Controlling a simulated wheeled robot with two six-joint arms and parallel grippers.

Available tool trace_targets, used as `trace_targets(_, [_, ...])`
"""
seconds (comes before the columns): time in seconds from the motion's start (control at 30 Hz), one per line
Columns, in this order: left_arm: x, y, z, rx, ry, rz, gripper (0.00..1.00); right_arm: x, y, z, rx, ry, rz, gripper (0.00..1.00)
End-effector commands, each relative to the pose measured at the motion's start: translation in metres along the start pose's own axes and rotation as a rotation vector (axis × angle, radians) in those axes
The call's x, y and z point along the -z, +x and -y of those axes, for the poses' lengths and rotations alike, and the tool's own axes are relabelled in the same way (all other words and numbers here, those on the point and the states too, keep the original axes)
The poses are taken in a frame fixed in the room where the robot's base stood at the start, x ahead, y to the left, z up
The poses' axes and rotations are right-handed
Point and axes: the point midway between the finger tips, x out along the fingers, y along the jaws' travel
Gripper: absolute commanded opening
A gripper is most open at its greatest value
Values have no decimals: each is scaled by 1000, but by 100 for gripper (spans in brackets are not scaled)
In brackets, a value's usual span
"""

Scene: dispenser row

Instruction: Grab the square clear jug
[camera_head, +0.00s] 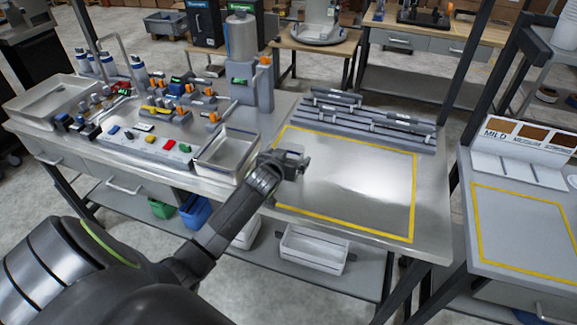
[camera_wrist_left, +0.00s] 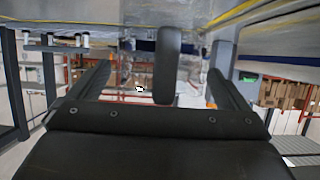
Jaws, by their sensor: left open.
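My left gripper (camera_head: 293,165) reaches over the left edge of the yellow-outlined area on the metal bench. It is open. In the left wrist view, a dark upright bar (camera_wrist_left: 167,65) stands between the two spread fingers, with a gap on each side. It looks like the handle of a clear, see-through body behind it, which may be the square clear jug. In the head view, most of that spot is hidden by my gripper, so the jug's outline is hard to make out. My right gripper is not in view.
A metal tray (camera_head: 226,154) stands just left of my gripper. A grey cylinder dispenser (camera_head: 242,40) stands behind, and dark rails (camera_head: 362,122) line the back. The yellow-outlined area (camera_head: 365,190) is otherwise clear. Another marked bench (camera_head: 520,230) is at the right.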

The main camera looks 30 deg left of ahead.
Motion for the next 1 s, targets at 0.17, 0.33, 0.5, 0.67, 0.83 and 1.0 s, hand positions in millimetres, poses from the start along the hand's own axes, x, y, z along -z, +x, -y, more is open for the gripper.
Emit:
trace_targets(0.17, [0, 0, 0, 0, 0, 0, 86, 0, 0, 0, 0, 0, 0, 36])
trace_targets(0.33, [0, 0, 0, 0, 0, 0, 64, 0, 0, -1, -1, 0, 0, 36])
trace_targets(0.5, [0, 0, 0, 0, 0, 0, 42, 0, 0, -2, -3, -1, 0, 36])
trace_targets(0.67, [0, 0, 0, 0, 0, -1, 36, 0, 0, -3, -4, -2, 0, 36])
trace_targets(0.83, [4, -2, 0, 0, 1, -2, 36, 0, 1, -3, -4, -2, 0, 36])
trace_targets(1.0, [25, -10, 0, -1, 2, -6, 36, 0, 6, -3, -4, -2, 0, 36])
